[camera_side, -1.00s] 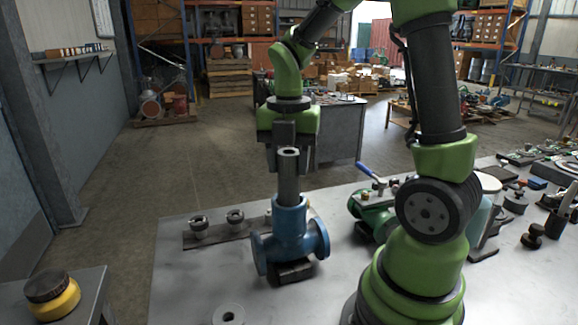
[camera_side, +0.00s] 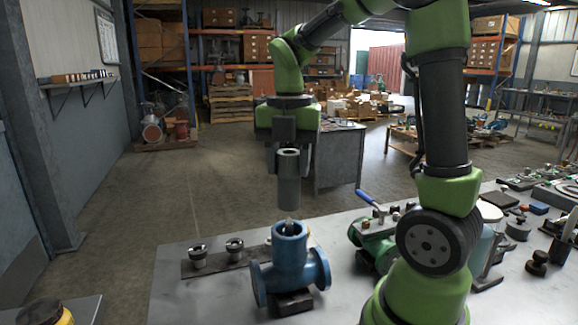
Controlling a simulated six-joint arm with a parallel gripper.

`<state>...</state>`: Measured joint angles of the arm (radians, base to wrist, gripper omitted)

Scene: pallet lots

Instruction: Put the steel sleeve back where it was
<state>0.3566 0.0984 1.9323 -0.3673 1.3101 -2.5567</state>
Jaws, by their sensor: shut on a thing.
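The steel sleeve (camera_side: 288,185) is a grey hollow cylinder with an open top. My gripper (camera_side: 289,160) is shut on its upper part and holds it upright. The sleeve hangs directly above the blue valve body (camera_side: 290,262), with a small gap between them. The valve body has an upright neck and two side flanges, and stands on a dark block (camera_side: 291,303) on the table. A thin pale tip (camera_side: 290,219) shows at the top of its neck. The far gripper finger is partly hidden.
A dark strip (camera_side: 222,260) with small round metal fittings lies left of the valve body. A green device with a blue lever (camera_side: 366,199) stands to the right. Bare table (camera_side: 190,297) lies at the front left.

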